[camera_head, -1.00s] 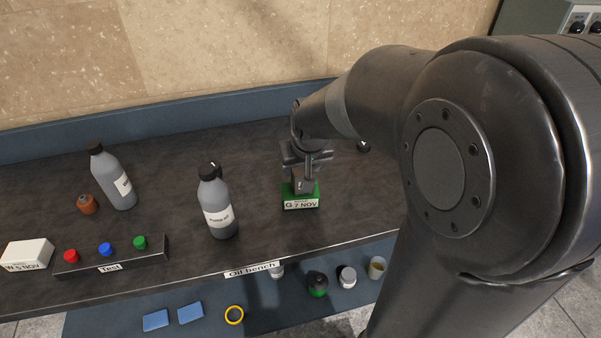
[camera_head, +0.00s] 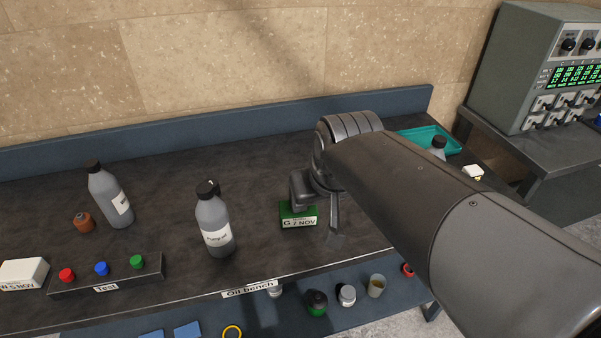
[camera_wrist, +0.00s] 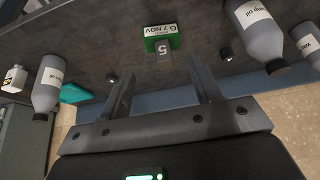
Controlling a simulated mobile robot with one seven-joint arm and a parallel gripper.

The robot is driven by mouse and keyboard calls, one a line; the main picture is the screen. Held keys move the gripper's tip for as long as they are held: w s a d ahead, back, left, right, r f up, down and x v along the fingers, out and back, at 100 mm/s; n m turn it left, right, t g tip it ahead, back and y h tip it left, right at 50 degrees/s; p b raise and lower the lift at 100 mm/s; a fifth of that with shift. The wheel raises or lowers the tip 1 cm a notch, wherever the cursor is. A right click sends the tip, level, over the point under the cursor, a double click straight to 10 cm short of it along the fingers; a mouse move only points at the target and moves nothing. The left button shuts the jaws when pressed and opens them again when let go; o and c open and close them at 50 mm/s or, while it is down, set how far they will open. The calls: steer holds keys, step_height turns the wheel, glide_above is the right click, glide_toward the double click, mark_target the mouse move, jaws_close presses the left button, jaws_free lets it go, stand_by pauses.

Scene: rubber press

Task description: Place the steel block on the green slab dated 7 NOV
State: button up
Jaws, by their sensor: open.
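The green slab labelled G 7 NOV (camera_head: 297,221) lies on the dark bench top, right of the tall grey bottles; its label also shows in the wrist view (camera_wrist: 162,30). The steel block (camera_wrist: 181,42), grey and marked 5, appears to rest on this slab in the wrist view. In the head view my arm and gripper largely cover the block. My gripper (camera_wrist: 162,68) is open and empty, its two fingers wide apart. The block lies beyond the fingertips, and I see no contact with them. In the head view, my gripper (camera_head: 319,211) is close above the slab.
Two grey bottles (camera_head: 215,222) (camera_head: 108,195) stand to the left, with a small brown container (camera_head: 84,222). A Test rack (camera_head: 118,276) with coloured caps and a white slab (camera_head: 23,273) lie front left. A teal tray (camera_head: 416,133) is at the back right.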

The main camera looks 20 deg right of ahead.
steer(key=s, duration=0.5)
steer(key=shift+s+a+f, duration=0.1)
steer(key=shift+s+f, duration=0.05)
steer(key=shift+s, duration=0.2)
